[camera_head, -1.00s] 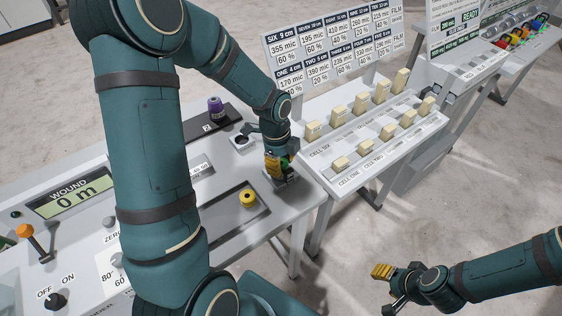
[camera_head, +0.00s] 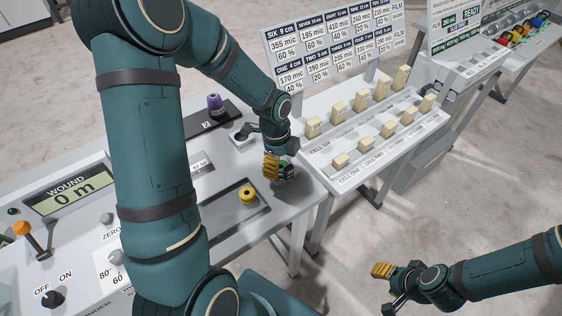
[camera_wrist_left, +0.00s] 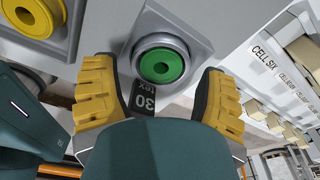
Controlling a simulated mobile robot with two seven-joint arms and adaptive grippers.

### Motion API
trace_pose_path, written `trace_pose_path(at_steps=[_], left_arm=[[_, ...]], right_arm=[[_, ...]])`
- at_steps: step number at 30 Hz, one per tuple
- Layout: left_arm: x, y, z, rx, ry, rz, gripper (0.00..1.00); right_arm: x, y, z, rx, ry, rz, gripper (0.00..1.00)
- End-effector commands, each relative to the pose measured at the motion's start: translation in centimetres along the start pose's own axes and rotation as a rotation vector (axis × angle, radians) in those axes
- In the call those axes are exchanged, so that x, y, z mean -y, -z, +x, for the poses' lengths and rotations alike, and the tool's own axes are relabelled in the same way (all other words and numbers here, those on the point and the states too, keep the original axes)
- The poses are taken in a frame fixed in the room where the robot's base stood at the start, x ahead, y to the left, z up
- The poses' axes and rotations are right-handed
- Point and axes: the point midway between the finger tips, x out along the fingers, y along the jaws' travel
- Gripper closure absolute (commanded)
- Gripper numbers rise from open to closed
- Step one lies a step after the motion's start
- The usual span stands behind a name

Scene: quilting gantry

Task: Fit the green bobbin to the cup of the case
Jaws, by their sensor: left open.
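The green bobbin (camera_wrist_left: 162,65) sits inside a grey round cup (camera_wrist_left: 151,42) on a square grey block, the case (camera_wrist_left: 188,24). I cannot tell how deep it sits. In the left wrist view my left gripper (camera_wrist_left: 158,80) is open, with one yellow finger on each side below the bobbin and gaps between. My right gripper (camera_head: 382,271) hangs over the floor at lower right; its opening is not clear.
A yellow bobbin (camera_head: 248,194) lies in a recessed tray (camera_head: 222,236) nearby. A purple spool (camera_head: 215,104) stands on a dark plate behind. A dark "30 tex" label (camera_wrist_left: 143,97) is near the cup. To the right is a rack (camera_head: 345,180) with several cream blocks.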

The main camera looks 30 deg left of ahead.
Motion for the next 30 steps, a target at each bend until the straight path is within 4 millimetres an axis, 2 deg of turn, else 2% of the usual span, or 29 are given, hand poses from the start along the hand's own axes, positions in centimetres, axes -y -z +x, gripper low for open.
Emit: trace_pose_path(at_steps=[5, 18, 24, 30], left_arm=[[0.1, -0.1, -1.6, 0.001, 0.005, -0.002, 0.27], [0.1, 0.0, -9.9, 0.001, 0.004, -0.001, 0.27], [0.0, 0.0, -11.7, 0.000, 0.002, 0.001, 0.27], [0.0, 0.0, -12.0, 0.000, 0.000, 0.001, 0.27]], right_arm=[[0.0, 0.0, 0.0, 0.000, 0.000, 0.000, 0.53], [0.0, 0.0, 0.0, 0.000, 0.000, 0.000, 0.53], [0.0, 0.0, 0.0, 0.000, 0.000, 0.000, 0.53], [0.0, 0.0, 0.0, 0.000, 0.000, 0.000, 0.53]])
